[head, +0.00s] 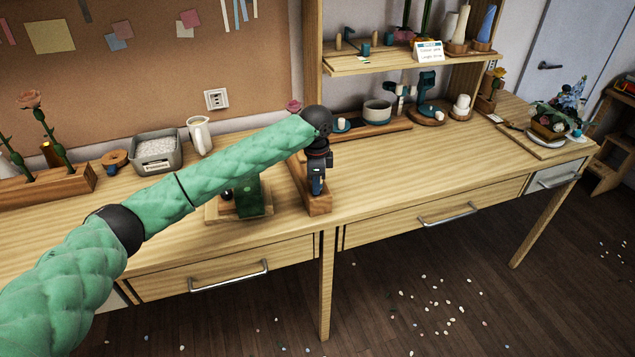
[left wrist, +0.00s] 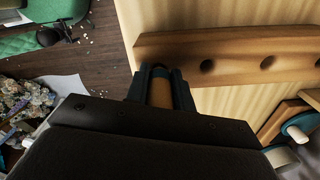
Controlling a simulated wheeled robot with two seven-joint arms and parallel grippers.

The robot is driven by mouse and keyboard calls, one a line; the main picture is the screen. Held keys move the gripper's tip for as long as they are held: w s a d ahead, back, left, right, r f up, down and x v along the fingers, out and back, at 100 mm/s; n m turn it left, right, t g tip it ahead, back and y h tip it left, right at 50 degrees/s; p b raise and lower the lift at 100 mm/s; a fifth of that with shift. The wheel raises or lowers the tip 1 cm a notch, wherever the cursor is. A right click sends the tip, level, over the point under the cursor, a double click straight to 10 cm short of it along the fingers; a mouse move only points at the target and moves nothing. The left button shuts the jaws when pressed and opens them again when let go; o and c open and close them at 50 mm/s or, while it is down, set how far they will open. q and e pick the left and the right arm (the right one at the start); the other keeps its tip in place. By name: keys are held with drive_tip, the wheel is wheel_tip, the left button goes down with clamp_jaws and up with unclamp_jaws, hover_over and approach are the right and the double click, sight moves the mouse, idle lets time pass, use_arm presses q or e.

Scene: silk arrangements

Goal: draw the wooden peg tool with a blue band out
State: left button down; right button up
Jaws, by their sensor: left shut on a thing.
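The wooden rack with holes (head: 319,207) lies on the workbench under my left gripper (head: 317,190). In the left wrist view the same rack (left wrist: 237,50) runs across the upper right, with open, empty holes. My left gripper (left wrist: 161,82) is shut on the wooden peg tool (left wrist: 162,95), a brown wooden piece between the dark blue-grey fingers. Its blue band cannot be told apart from the fingers. The peg's lower end is hidden, so I cannot tell how far it sits in the rack. My right gripper is not in view.
A green block (head: 251,197) stands on a board left of the rack. A shelf unit (head: 400,62) rises at the back.

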use_arm(q)
drive_tip(key=shift+r+p, duration=0.85)
drive_tip(key=shift+r, duration=0.1)
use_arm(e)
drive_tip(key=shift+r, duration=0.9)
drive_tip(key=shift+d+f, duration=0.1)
use_arm(q)
drive_tip(key=shift+r+p, duration=1.05)
drive_tip(key=shift+r, duration=0.2)
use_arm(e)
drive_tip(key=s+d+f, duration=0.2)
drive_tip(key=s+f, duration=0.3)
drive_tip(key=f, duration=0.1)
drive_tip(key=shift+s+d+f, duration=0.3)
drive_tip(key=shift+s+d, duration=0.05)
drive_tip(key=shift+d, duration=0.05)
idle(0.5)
use_arm(q)
drive_tip(key=shift+r+p, duration=1.15)
drive_tip(key=shift+r, duration=0.25)
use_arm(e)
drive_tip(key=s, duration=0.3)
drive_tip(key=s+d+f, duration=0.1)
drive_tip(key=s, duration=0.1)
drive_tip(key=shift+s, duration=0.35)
use_arm(q)
drive_tip(key=shift+r, duration=0.1)
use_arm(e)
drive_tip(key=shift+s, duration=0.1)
